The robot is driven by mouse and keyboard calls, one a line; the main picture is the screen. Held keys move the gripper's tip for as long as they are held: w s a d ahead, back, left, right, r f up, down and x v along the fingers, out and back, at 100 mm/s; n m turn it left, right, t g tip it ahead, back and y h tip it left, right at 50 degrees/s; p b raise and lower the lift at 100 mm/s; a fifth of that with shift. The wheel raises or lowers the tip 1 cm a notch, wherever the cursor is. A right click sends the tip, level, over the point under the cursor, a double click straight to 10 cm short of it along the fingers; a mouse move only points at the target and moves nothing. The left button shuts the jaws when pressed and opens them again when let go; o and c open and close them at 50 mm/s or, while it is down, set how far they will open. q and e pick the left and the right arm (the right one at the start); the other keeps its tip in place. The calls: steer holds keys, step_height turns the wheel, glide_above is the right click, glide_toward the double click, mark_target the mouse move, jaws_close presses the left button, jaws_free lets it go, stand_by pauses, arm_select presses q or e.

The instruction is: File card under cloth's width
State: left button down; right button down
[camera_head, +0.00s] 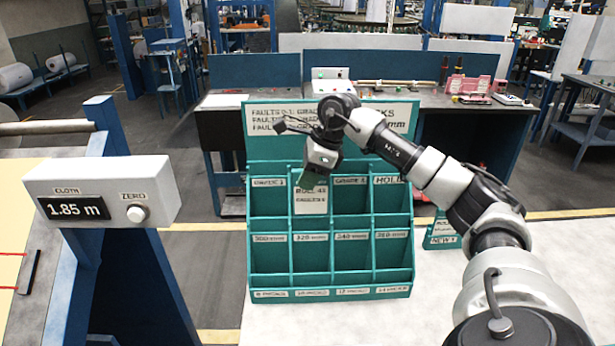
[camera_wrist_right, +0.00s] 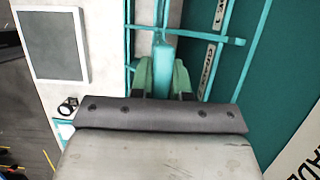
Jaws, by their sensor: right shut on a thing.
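The card (camera_head: 312,202), white and printed "ROLL 43" and "FAULTS 6", stands upright at the second column of the rack's top row. My right gripper (camera_head: 313,180) is above it, shut on its top edge. I cannot tell whether the card is inside the pocket or in front of it. In the right wrist view the green fingers (camera_wrist_right: 162,78) close around a narrow teal part, and the card's face is hidden. The teal rack (camera_head: 330,280) has top labels including "HOLD" and a middle row of millimetre labels. The cloth gauge (camera_head: 105,190) reads 1.85 m. My left gripper is out of view.
The rack stands on a white table (camera_head: 440,300) with clear room to its right. A small green "ROLL" holder (camera_head: 442,232) stands behind at right. A teal sign board (camera_head: 262,125) rises behind the pockets. The cloth (camera_head: 12,230) lies at far left.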

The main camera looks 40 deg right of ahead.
mark_target(301, 215)
steer(key=shift+f, duration=0.15)
steer(key=shift+f+b, duration=0.8)
steer(key=shift+f, duration=0.15)
steer(key=shift+f, duration=0.1)
steer(key=shift+f+b, duration=1.7)
steer(key=shift+f, duration=0.55)
steer(key=c, duration=1)
jaws_free()
steer(key=shift+r, duration=0.15)
steer(key=b+v, duration=0.1)
steer(key=v, duration=0.9)
steer(key=shift+s+r, duration=0.1)
steer(key=shift+r, duration=0.3)
